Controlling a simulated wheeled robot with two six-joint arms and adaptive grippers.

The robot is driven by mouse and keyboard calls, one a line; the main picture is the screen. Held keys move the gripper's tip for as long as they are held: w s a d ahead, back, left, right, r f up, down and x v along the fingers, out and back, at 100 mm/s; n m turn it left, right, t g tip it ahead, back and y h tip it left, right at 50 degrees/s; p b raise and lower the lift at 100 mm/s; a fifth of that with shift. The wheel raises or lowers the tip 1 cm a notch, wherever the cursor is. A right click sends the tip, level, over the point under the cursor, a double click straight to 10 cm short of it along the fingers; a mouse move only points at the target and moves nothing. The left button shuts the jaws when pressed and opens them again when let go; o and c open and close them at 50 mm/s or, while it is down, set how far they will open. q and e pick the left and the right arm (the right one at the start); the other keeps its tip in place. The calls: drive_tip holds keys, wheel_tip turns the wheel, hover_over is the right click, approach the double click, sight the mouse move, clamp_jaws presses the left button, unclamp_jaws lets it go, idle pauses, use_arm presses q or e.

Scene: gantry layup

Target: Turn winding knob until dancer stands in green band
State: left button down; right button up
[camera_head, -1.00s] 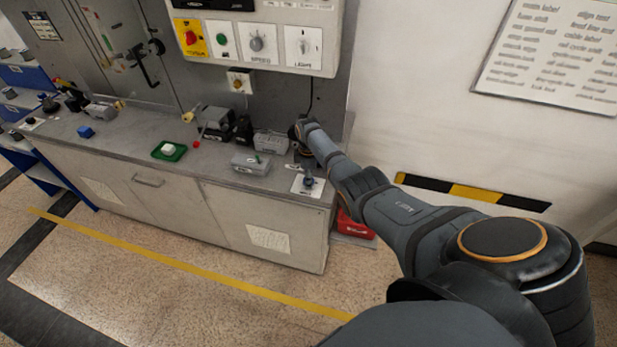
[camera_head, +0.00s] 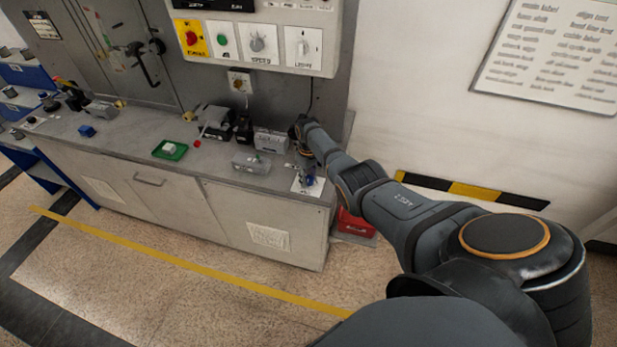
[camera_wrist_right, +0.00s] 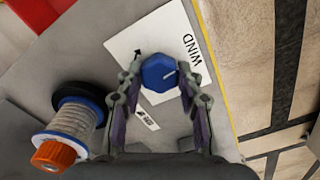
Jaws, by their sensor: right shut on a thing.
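The winding knob (camera_wrist_right: 160,73) is blue and faceted, with a pale pointer line. It stands on a white plate (camera_wrist_right: 183,32) marked WIND with a black arrow. In the head view this plate (camera_head: 297,187) lies at the right end of the bench. My right gripper (camera_wrist_right: 161,76) is shut on the knob from above, one finger on each side. In the head view the right gripper (camera_head: 307,176) is small and covers most of the knob. My left gripper is not in view.
A spool (camera_wrist_right: 72,122) with blue flanges and an orange cap stands beside the right gripper. A grey box (camera_head: 252,162) and other small devices sit left of it on the bench. A green tray (camera_head: 161,151) lies further left. A red box (camera_head: 356,224) is on the floor.

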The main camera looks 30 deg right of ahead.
sight(309, 179)
drive_tip(key=shift+m, duration=0.4)
drive_tip(key=o, duration=1.2)
wheel_tip(309, 179, up, 12)
drive_tip(key=shift+f, duration=0.1)
